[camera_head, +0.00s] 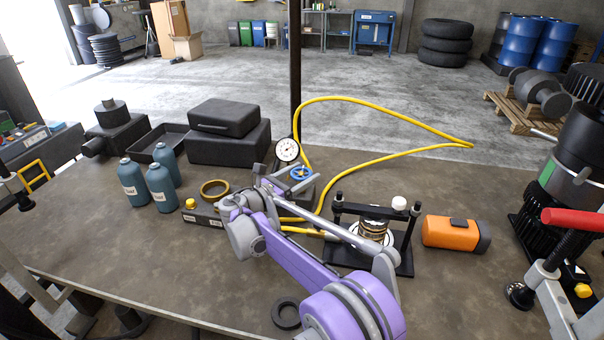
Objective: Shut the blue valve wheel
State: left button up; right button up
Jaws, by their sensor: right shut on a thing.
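The blue valve wheel (301,173) is a small spoked ring just right of the round white-faced gauge, near the middle of the bench. My right arm reaches up from the lower middle. My right gripper (275,184) is at the wheel's left and near side, shut on it as far as I can tell; the fingertips are small and the contact is partly hidden by the gripper's own parts. The wheel's far side and spokes show. The valve's body below the wheel is mostly hidden behind my arm. My left gripper is not in view.
The gauge (287,150) stands close to the wheel. A yellow hose (400,117) loops behind it. Teal bottles (133,183) and black cases (228,143) stand left. The bench's left front is clear.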

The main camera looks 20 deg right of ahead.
jog(key=shift+g, duration=0.3)
jog(key=o, duration=1.2)
jog(key=v, duration=1)
jog(key=shift+s+a+b, duration=0.15)
jog(key=shift+a+b, duration=0.25)
